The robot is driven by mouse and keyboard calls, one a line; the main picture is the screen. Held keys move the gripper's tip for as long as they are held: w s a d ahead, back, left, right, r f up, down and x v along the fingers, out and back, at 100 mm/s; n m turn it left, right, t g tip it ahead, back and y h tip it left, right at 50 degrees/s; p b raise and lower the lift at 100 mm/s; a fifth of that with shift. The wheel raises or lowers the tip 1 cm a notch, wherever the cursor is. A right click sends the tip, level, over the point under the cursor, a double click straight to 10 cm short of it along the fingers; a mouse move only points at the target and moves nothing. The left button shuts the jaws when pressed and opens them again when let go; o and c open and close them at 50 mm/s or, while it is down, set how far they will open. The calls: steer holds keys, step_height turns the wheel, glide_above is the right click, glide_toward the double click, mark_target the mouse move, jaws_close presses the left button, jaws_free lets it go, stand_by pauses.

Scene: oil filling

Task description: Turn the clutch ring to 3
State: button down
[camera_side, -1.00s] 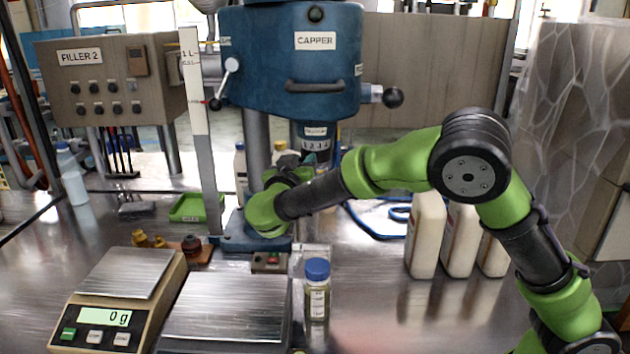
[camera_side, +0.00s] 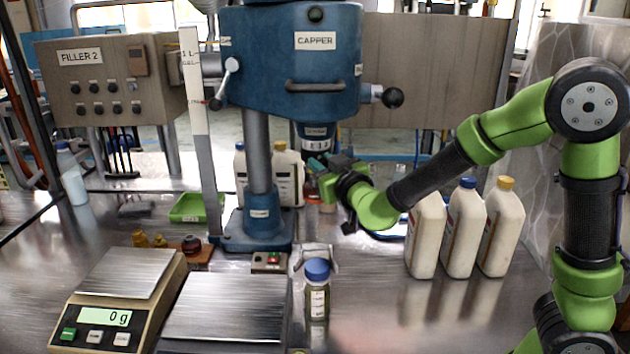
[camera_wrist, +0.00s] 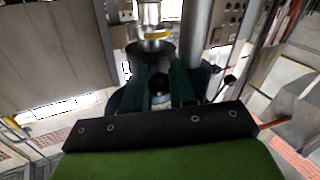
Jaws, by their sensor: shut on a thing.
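The clutch ring (camera_side: 317,145) is the band with small white number marks under the blue capper head (camera_side: 290,70). Its figures are too small to read surely, so I cannot tell which number faces front. My gripper (camera_side: 318,167) comes in from the right at the ring's lower edge, its teal fingers closed on the ring's lower part. In the wrist view, my gripper (camera_wrist: 160,85) has its two dark teal fingers on either side of a dark round part under a bright metal spindle with a yellow band. The exact contact is partly hidden by the fingers.
The capper's column (camera_side: 257,150) stands left of my gripper. White bottles (camera_side: 465,235) stand on the bench at right, below my forearm. A blue-capped jar (camera_side: 317,290), a scale (camera_side: 120,300) and a metal plate (camera_side: 225,305) are in front.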

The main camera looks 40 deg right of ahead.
steer(key=shift+d, duration=0.1)
stand_by(0.3)
steer(key=c, duration=1)
jaws_free()
steer(key=shift+o, duration=0.2)
steer(key=v, duration=0.7)
steer(key=shift+s, duration=0.25)
steer(key=shift+n, duration=0.3)
